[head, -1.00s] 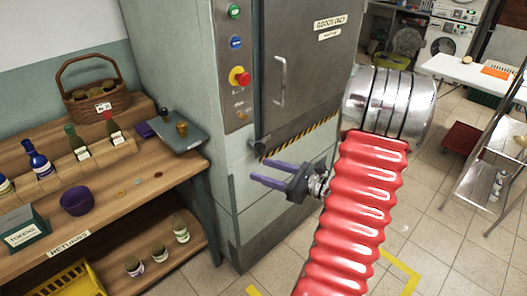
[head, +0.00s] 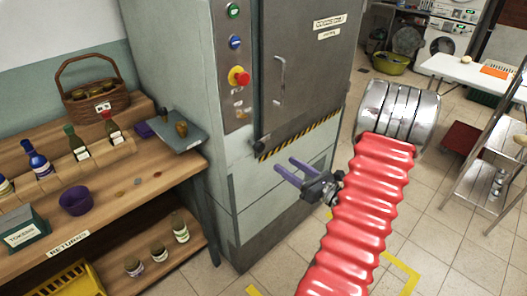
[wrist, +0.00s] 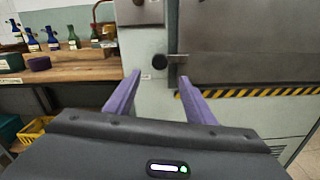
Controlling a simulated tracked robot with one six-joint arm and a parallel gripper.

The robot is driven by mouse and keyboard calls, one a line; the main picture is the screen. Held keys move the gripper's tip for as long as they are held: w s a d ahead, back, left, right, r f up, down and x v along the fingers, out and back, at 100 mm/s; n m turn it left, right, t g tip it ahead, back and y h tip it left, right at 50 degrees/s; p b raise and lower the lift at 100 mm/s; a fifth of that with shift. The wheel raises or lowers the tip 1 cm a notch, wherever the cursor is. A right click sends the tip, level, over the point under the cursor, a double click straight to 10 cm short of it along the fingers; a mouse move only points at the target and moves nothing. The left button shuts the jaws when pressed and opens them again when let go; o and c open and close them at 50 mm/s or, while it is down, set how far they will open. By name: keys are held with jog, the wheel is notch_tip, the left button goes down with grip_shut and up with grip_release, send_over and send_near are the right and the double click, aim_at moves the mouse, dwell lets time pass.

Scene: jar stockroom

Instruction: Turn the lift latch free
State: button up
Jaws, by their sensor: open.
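The lift latch shows as a dark round knob (wrist: 160,62) with a short bar pointing right, low on the grey lift front, left of the door (wrist: 250,40). It also shows small in the head view as a dark latch (head: 262,143) by the left end of the striped edge. My gripper (head: 285,164) has purple fingers, spread apart and empty, below and right of the latch in the head view. In the wrist view my gripper's fingertips (wrist: 158,80) stand either side of the latch's lower area, with the knob beyond them. I see no contact.
A control panel with a red button (head: 238,76) is on the lift's left front. A wooden shelf (head: 125,205) with bottles and a purple bowl (head: 76,201) stands left. A metal step ladder (head: 480,185) stands right. The tiled floor between is mostly clear.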

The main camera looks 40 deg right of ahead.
aim_at(261, 149)
jog(key=w, duration=1.2)
jog(key=shift+w+a, duration=0.1)
jog(key=shift+a, duration=0.1)
grip_shut()
jog(key=shift+a, duration=0.1)
